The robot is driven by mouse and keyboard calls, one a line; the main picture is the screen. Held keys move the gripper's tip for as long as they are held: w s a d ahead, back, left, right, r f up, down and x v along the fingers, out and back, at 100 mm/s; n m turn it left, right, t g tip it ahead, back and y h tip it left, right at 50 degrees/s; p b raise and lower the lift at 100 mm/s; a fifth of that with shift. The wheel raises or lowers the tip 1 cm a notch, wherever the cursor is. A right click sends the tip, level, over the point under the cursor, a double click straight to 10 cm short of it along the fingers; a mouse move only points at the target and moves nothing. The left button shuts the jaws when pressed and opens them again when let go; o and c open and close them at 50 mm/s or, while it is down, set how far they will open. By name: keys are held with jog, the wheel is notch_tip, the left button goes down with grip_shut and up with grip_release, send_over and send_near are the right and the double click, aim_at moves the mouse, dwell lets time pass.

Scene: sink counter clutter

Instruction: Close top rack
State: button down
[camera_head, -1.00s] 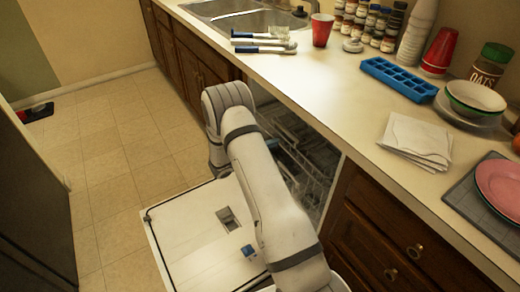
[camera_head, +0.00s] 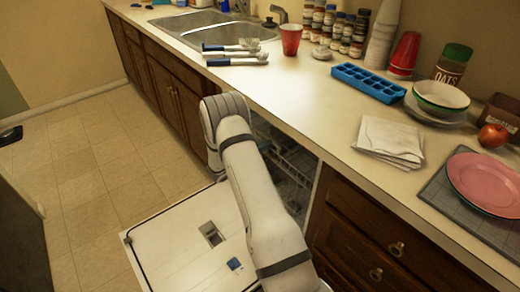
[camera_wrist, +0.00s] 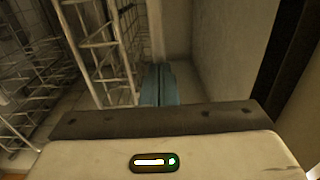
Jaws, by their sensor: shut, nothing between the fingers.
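The dishwasher stands open under the counter, with its door (camera_head: 180,250) lowered flat. Wire rack parts (camera_head: 290,165) show inside it, partly hidden by my arm. In the wrist view, a pale wire rack (camera_wrist: 100,45) stands to the left of my gripper (camera_wrist: 157,82), and more wire (camera_wrist: 30,95) lies farther left. I cannot tell for sure which of these is the top rack. My gripper's bluish fingers are together and empty, close to the smooth inner side wall (camera_wrist: 225,55). Contact with the rack cannot be made out. In the head view, my arm hides the gripper.
The counter above holds a red cup (camera_head: 291,39), a blue ice tray (camera_head: 368,82), napkins (camera_head: 390,140), a bowl (camera_head: 440,97) and a pink plate (camera_head: 485,180). Dark drawers (camera_head: 365,235) adjoin the dishwasher on the right. The tiled floor (camera_head: 90,190) at left is clear.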

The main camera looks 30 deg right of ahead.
jog(key=shift+w+d+r, duration=0.15)
jog(key=shift+d, duration=0.95)
